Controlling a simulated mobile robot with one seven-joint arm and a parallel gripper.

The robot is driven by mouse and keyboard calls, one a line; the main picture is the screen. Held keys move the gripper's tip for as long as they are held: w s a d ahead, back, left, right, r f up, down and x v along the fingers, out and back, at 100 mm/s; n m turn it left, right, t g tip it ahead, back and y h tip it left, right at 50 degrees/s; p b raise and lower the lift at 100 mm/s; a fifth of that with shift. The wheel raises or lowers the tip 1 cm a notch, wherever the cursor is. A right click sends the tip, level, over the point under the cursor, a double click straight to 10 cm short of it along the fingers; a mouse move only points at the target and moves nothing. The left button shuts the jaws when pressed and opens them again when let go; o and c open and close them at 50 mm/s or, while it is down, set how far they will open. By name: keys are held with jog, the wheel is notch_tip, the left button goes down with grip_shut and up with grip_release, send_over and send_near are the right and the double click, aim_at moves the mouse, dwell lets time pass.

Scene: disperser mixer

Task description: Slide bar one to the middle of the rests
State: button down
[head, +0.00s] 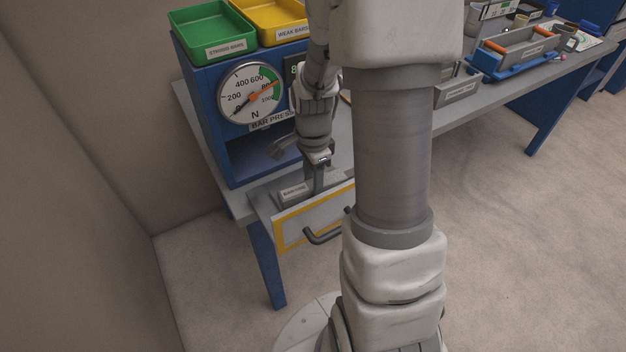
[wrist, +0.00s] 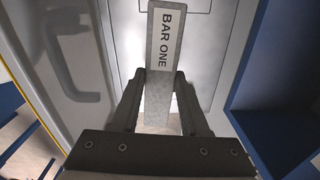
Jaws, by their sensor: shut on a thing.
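Bar one (wrist: 163,45) is a grey metal bar with a white "BAR ONE" label; in the wrist view it runs lengthwise between my fingers. My gripper (wrist: 158,82) is shut on it, one finger at each side. I cannot make out the rests; my gripper and the drawer front cover that area.
A green tray (head: 212,32) and a yellow tray (head: 272,18) sit on top. My arm hides part of the bench.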

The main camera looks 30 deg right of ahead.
aim_at(303, 183)
jog(key=shift+w+a, duration=0.1)
jog(key=shift+w+a, duration=0.7)
jog(key=shift+a, duration=0.1)
jog(key=shift+c, duration=1.7)
grip_release()
notch_tip(303, 183, up, 18)
jog(key=f+p, duration=0.1)
jog(key=p, duration=0.1)
jog(key=s+a+r+n+t, duration=0.2)
jog(key=s+a+r+n, duration=0.1)
jog(key=s+n, duration=0.4)
jog(key=s+a+r+n+t, duration=0.3)
jog(key=s+n, duration=0.4)
jog(key=n, duration=0.4)
jog(key=a+r, duration=0.1)
jog(key=a, duration=0.1)
jog(key=shift+a+r+n+t, duration=0.3)
